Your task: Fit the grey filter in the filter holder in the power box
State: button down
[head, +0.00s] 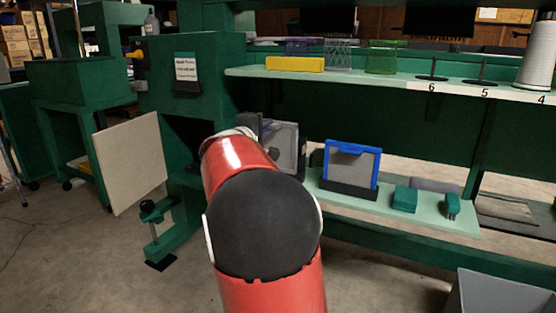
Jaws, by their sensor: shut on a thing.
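A grey-framed filter (287,146) stands upright just past my red wrist, beside the dark opening of the green power box (190,133). My gripper (266,134) is mostly hidden behind my own arm; a dark grey part of it shows at the filter's left side, and it is shut on the filter. The fingertips cannot be made out. The filter holder inside the power box is not visible; my arm covers part of the opening. The box's pale door panel (132,162) is swung open to the left.
A blue-framed filter (352,163) stands in a black stand on the lower shelf (425,217), right of the grey one. Green pieces (405,199) lie nearby. A yellow block (295,64) is on the upper shelf. A grey bin (500,292) is at lower right. A clamp (152,215) juts out below the door.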

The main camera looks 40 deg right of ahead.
jog(key=b+v, duration=0.4)
jog(key=v, duration=0.8)
jog(key=shift+a, duration=0.1)
dwell(0.8)
